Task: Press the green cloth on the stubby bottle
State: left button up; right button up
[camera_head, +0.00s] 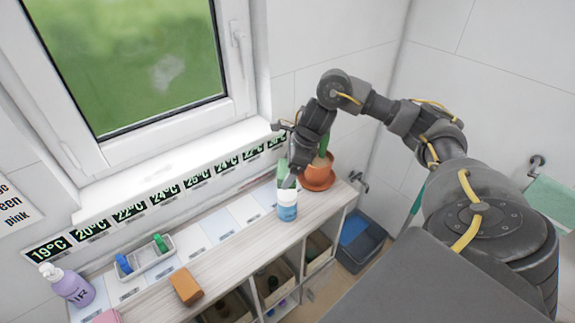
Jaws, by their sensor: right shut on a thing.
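The stubby bottle (287,212), white above with a blue lower part, stands upright near the right end of the wooden cart top. My right gripper (290,181) is right above it, pointing down, shut on the green cloth (282,169). The cloth shows only as a small pale green piece beside the fingers. The gripper hides part of the cloth and of the bottle's top, so I cannot tell whether cloth and bottle touch. My left gripper is not in view.
A potted plant in an orange pot (319,173) stands close behind the gripper at the right. A white tray (145,265) with blue and green items, a brown block (186,286) and a purple pump bottle (70,287) are at the left. A window (133,60) is behind.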

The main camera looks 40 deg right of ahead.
aim_at(283, 194)
jog(key=shift+w+f, duration=0.1)
jog(key=shift+f, duration=0.15)
jog(key=shift+f+b, duration=0.2)
jog(key=shift+b, duration=0.2)
jog(key=shift+f+b, duration=0.55)
jog(key=shift+f, duration=0.1)
notch_tip(283, 194, down, 4)
jog(key=b, duration=0.3)
pick_arm(q)
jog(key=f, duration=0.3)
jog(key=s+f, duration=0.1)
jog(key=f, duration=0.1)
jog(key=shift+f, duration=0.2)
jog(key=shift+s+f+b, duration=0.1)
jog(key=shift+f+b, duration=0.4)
jog(key=shift+b, duration=0.25)
pick_arm(e)
jog(key=shift+f, duration=0.5)
jog(key=shift+r, duration=0.1)
notch_tip(283, 194, up, 7)
jog(key=p, duration=0.6)
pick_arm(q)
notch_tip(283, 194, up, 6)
